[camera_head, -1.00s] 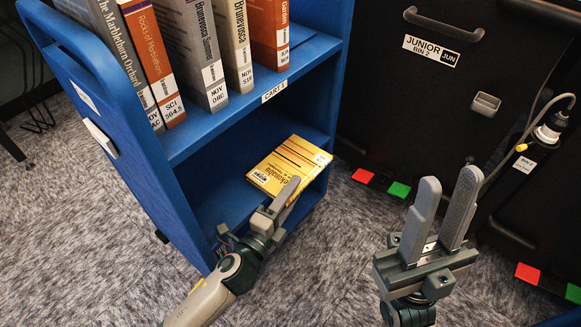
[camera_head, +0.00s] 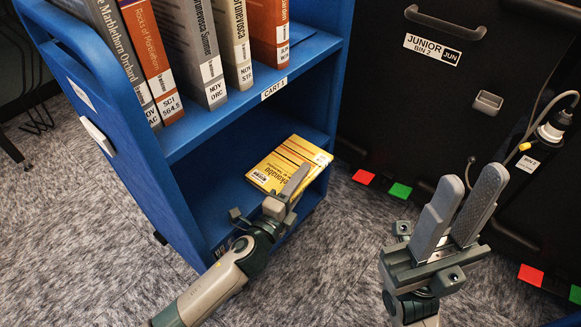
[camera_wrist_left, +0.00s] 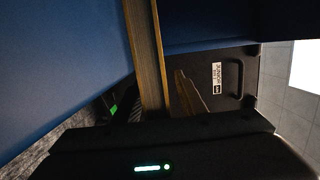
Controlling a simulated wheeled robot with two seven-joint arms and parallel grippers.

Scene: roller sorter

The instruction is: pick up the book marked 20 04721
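A yellow book (camera_head: 285,163) with dark print lies flat on the lower shelf of the blue cart; its small label is too blurred to read. My left gripper (camera_head: 290,185) is at the book's near right edge, one finger showing over the cover; the other is hidden in the head view. In the left wrist view, a book edge (camera_wrist_left: 148,55) stands between its fingers, with a gap beside one finger, so it looks open. My right gripper (camera_head: 462,205) is open and empty, fingers up, in front of the black bins.
The blue cart's (camera_head: 170,205) side panel and upper shelf hem in the lower shelf. Carpet in front is clear.

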